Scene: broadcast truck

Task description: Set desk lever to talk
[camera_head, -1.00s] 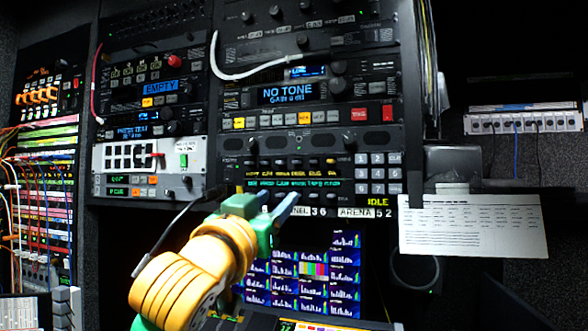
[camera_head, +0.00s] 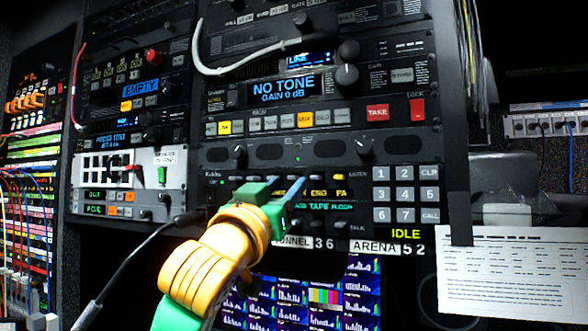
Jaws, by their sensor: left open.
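The intercom panel (camera_head: 215,190) is in the middle of the head view. It has a row of small levers with yellow labels; ENG and PA (camera_head: 341,192) are readable. LISTEN is printed beside the upper row and TALK (camera_head: 357,225) beside the lower row. My left gripper (camera_head: 278,190) is open in front of the left and middle levers, its fingertips pointing at the row. It hides several levers and labels, so I cannot read the desk label or tell that lever's position. I cannot tell whether a finger touches a lever. My right gripper is not in view.
A number keypad (camera_head: 405,194) is right of the levers. The NO TONE unit (camera_head: 284,89) with coloured buttons is above. A black cable (camera_head: 140,250) hangs close left of my left gripper. Meter screens (camera_head: 322,297) are below, and a white paper sheet (camera_head: 512,270) is at right.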

